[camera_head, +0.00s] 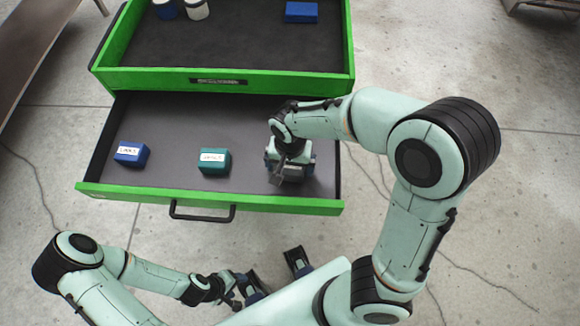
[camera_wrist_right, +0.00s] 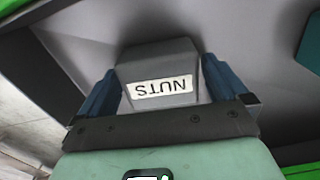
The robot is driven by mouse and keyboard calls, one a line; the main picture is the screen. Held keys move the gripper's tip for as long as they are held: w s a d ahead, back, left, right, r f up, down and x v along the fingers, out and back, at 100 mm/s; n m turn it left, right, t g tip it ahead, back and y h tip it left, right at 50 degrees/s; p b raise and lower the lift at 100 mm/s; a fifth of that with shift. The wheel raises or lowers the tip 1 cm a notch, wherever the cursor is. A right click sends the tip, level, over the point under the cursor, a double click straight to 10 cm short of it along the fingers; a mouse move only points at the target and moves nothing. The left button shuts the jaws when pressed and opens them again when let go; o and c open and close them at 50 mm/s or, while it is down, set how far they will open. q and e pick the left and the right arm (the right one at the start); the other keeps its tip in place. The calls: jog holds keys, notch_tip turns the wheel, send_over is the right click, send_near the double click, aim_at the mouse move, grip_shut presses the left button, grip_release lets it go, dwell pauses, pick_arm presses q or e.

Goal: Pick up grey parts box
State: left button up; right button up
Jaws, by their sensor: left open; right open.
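The grey parts box (camera_wrist_right: 160,62), with a white label reading NUTS upside down, lies in the open drawer. My right gripper (camera_head: 290,165) reaches down over the right part of the drawer. In the right wrist view its two blue fingers stand open, one on each side of the grey box; I cannot tell if they touch it. In the head view the arm and gripper mostly hide the box. My left gripper (camera_head: 276,268) is open and empty, in front of the drawer and outside it.
A blue labelled box (camera_head: 131,154) and a teal labelled box (camera_head: 214,161) lie in the green-fronted drawer (camera_head: 260,203), which has a black handle (camera_head: 202,217). The green-rimmed cabinet top (camera_head: 220,81) behind holds a blue box (camera_head: 301,12) and two containers.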

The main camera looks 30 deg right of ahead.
jog(key=c, duration=1.1)
jog(key=shift+r, duration=0.15)
